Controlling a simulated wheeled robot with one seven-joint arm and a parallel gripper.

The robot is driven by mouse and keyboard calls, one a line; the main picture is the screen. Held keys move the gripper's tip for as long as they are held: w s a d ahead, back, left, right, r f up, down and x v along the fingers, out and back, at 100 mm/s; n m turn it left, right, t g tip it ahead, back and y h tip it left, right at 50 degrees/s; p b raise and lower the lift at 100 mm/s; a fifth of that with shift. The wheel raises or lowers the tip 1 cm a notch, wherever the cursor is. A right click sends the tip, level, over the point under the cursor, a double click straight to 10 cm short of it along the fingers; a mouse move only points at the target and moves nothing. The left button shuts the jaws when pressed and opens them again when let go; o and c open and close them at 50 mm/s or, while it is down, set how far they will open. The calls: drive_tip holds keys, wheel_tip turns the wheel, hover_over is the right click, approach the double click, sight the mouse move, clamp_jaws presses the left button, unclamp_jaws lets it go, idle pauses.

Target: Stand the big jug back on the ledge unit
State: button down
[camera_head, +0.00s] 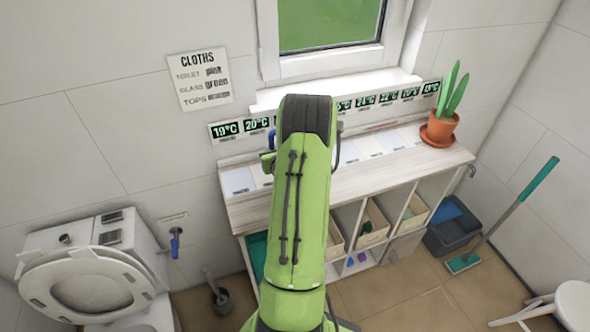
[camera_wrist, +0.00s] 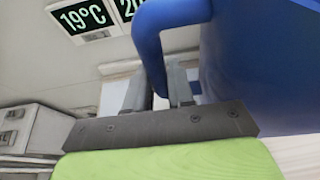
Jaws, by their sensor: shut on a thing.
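The big jug (camera_wrist: 262,70) is blue and fills the right side of the wrist view, cut off by the frame. Its curved handle comes down between the two grey fingers of my gripper (camera_wrist: 162,88), which is shut on it. In the head view my green arm hides my gripper and nearly all of the jug; only a small blue bit shows at the arm's left edge. The ledge unit (camera_head: 400,162) has a pale wooden top with cubbies below and runs under the window. Whether the jug's base touches the top is hidden.
A potted cactus (camera_head: 438,130) stands at the unit's right end. Temperature labels (camera_head: 365,100) line the wall behind a row of pale cards. A toilet (camera_head: 95,285) is at the left; a grey bin (camera_head: 452,232), mop (camera_head: 505,215) and white stool (camera_head: 570,305) are at the right.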

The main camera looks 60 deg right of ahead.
drive_tip(key=f, duration=0.3)
drive_tip(key=f+b, duration=0.1)
drive_tip(key=f, duration=0.2)
drive_tip(key=f+b, duration=0.1)
drive_tip(key=f, duration=0.2)
drive_tip(key=shift+s+a+f, duration=0.15)
drive_tip(key=shift+a+f, duration=0.05)
drive_tip(key=shift+a, duration=0.05)
drive_tip(key=shift+r, duration=0.15)
